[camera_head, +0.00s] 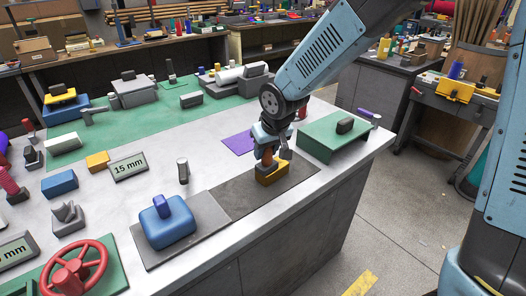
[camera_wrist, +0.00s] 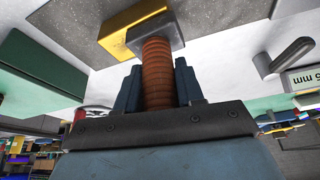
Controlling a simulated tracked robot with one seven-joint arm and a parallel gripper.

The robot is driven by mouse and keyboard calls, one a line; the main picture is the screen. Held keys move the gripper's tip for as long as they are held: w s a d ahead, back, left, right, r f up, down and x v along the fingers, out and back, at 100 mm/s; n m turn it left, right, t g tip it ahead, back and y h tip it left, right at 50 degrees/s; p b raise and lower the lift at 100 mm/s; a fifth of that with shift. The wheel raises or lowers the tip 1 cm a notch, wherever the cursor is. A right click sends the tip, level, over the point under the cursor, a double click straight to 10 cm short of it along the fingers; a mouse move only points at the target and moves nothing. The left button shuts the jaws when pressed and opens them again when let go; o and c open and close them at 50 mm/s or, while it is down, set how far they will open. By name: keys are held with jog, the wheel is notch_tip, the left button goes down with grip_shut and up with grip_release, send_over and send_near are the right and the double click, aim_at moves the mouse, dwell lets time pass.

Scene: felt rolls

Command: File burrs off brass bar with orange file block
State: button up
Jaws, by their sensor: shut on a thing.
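My gripper (camera_head: 270,146) is shut on the ribbed orange handle (camera_wrist: 157,70) of the file block; the handle also shows in the head view (camera_head: 267,158). In the wrist view the handle stands between my two blue fingers (camera_wrist: 160,82). The block's grey base (camera_wrist: 155,35) overlaps the yellow brass bar (camera_wrist: 122,30) at its far end. In the head view the brass bar (camera_head: 272,176) lies on the dark grey mat (camera_head: 235,200), under my gripper. The base seems to rest on the bar, but I cannot tell for certain. No burrs can be made out.
A green stand (camera_head: 325,140) is close on the right. A purple sheet (camera_head: 238,143) lies behind left, and a small grey upright piece (camera_head: 183,171) stands left. The mat's front is clear.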

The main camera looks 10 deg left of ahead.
jog(key=shift+w+d+r, duration=0.1)
jog(key=shift+w+d, duration=0.55)
jog(key=shift+w, duration=0.25)
jog(key=shift+w+d, duration=0.55)
jog(key=shift+w, duration=0.2)
jog(key=shift+w+d, duration=0.55)
jog(key=shift+w, duration=0.15)
jog(key=shift+s+a+f, duration=0.15)
jog(key=shift+s+f, duration=0.05)
jog(key=shift+w, duration=0.15)
jog(key=shift+r, duration=0.1)
jog(key=shift+w+r, duration=0.1)
jog(key=shift+r, duration=0.65)
